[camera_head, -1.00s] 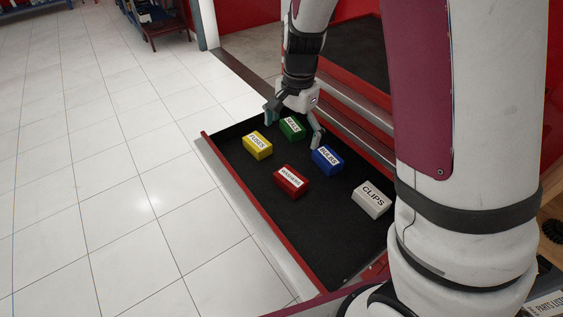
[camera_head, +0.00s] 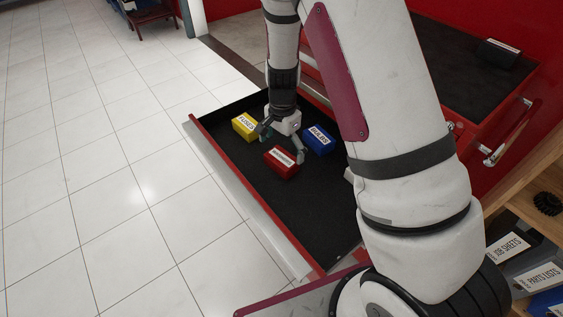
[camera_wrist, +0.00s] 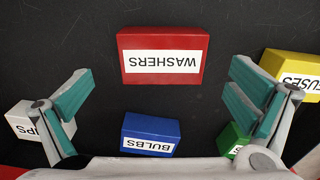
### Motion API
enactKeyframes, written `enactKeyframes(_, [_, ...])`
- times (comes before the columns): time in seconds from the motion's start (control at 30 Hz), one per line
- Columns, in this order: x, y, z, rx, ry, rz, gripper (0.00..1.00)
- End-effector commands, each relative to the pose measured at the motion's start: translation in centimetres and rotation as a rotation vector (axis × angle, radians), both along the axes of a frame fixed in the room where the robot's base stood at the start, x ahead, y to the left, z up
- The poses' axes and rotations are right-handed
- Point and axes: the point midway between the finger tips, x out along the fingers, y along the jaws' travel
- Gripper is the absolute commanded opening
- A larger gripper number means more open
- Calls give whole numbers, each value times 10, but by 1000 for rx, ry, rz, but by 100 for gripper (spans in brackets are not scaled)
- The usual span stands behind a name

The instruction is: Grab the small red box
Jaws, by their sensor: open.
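The small red box (camera_head: 281,163), labelled WASHERS, lies in the open drawer (camera_head: 205,138) with the dark lining. In the wrist view the red box (camera_wrist: 162,54) is ahead of my gripper (camera_wrist: 160,92), centred between the two spread fingers and apart from them. In the head view my gripper (camera_head: 282,145) is low over the drawer, just behind the red box. It is open and holds nothing. The blue box (camera_wrist: 151,134), labelled BULBS, also shows between the fingers, nearer the palm.
The yellow box (camera_head: 244,126) is left of my gripper, and the blue box (camera_head: 318,139) is right of it. The green box (camera_wrist: 233,141) and white box (camera_wrist: 37,124) are partly hidden by the fingers in the wrist view. The drawer's front area is clear.

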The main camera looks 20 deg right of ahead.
Motion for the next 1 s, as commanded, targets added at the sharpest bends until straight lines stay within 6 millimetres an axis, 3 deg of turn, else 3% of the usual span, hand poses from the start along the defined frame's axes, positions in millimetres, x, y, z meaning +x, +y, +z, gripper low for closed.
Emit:
enactKeyframes(0.37, [2,1,-47,0,4,-1,100])
enactKeyframes(0.63, [2,1,-50,0,0,0,100])
enactKeyframes(0.87, [2,1,-50,0,1,0,48])
enactKeyframes(1.0, [2,1,-50,0,1,0,48])
